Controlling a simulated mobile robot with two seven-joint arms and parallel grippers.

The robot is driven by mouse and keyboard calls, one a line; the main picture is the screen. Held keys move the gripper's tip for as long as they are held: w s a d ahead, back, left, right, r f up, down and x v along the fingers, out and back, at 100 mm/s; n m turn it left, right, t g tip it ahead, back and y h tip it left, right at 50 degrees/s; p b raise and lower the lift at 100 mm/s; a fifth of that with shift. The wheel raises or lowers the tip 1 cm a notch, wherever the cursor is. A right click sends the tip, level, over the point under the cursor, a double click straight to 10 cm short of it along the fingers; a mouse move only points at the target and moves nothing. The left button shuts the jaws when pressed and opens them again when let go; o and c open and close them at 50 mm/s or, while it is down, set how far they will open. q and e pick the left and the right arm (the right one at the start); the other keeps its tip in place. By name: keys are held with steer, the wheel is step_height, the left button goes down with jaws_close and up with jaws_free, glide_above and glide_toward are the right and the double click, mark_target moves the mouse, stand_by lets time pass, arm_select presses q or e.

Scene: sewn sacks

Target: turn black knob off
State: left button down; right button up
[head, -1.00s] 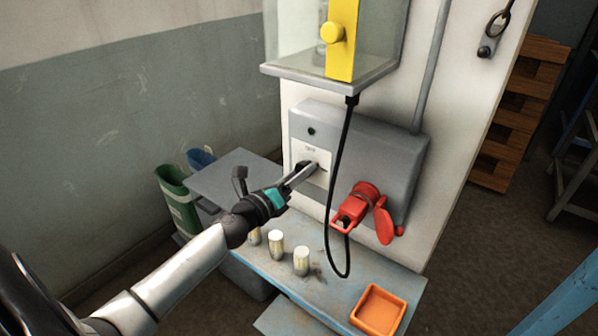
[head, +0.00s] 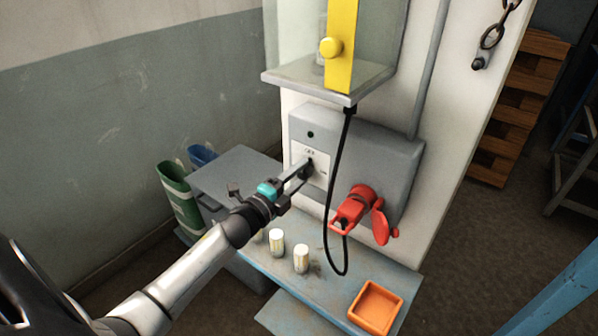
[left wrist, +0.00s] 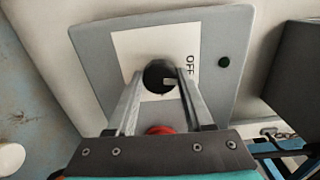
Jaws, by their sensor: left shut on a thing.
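The black knob (left wrist: 156,77) sits on a white plate (left wrist: 130,42) on the front of a grey box (head: 378,160). The plate carries the word OFF, and the pale mark on the knob points to the OFF side in the left wrist view. My left gripper (head: 304,170) has its two fingers on either side of the knob and is shut on it; the fingers (left wrist: 158,88) partly hide its edges. A small round lamp (head: 310,134) above the plate looks dark green. My right gripper is not in view.
A red plug socket (head: 352,207) with an open flap sticks out right of the knob, and a black cable (head: 331,235) hangs between them. Below, a blue bench (head: 325,290) holds pale cylinders (head: 301,258) and an orange tray (head: 376,308). A shelf (head: 300,78) overhangs the box.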

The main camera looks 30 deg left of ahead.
arm_select(q)
steer(key=shift+n+p, duration=0.3)
steer(key=shift+n, duration=0.7)
steer(key=shift+c, duration=1.4)
jaws_free()
steer(key=s+a, duration=0.1)
steer(key=s, duration=1.4)
steer(key=shift+b, duration=0.45)
steer(key=shift+a, duration=0.1)
